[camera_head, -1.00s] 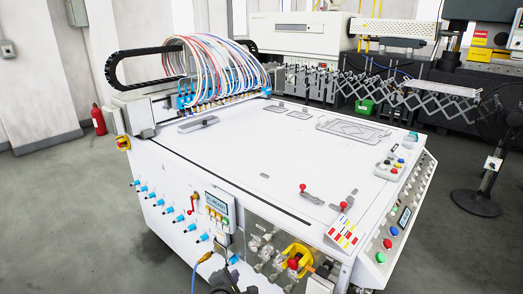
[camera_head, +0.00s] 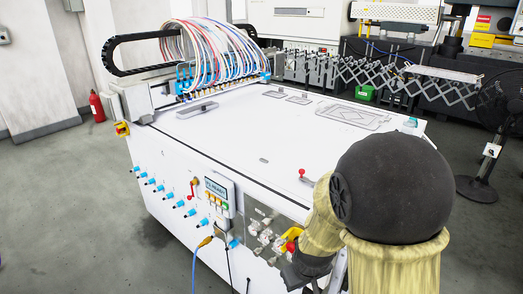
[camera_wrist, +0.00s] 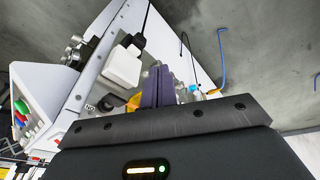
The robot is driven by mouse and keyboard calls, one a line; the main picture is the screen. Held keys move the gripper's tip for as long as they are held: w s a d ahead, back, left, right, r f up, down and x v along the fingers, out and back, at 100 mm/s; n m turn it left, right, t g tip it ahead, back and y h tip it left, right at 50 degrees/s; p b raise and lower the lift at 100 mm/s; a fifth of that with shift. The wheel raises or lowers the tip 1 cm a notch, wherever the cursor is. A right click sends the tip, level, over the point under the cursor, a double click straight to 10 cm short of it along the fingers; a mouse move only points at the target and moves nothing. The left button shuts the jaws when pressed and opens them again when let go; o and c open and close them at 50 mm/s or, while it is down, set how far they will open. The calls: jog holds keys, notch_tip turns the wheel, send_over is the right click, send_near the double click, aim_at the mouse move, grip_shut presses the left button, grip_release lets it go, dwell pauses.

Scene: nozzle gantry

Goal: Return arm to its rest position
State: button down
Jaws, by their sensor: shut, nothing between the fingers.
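My arm shows in the head view as a large dark round joint with pale yellow links, covering the machine's near right corner. My gripper shows in the wrist view (camera_wrist: 158,88), where its fingers are together with nothing between them. In the head view the dark wrist end is low at centre, in front of the machine's front panel. The white gantry machine (camera_head: 240,130) stands beyond the arm. Whether the arm touches the panel cannot be told.
A blue cable (camera_head: 194,262) hangs from the machine's front to the floor. A black fan (camera_head: 490,150) stands at right, and a red extinguisher (camera_head: 97,107) at the left wall. Grey floor (camera_head: 80,210) at left is clear. A control box (camera_head: 217,194) sits on the front panel.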

jog(key=s+d+r+m, duration=0.4)
jog(key=s+d+r, duration=0.1)
jog(key=s+r, duration=0.15)
notch_tip(320, 180, up, 17)
jog(key=p, duration=1.8)
jog(key=shift+s+r+g, duration=0.15)
jog(key=shift+g, duration=0.15)
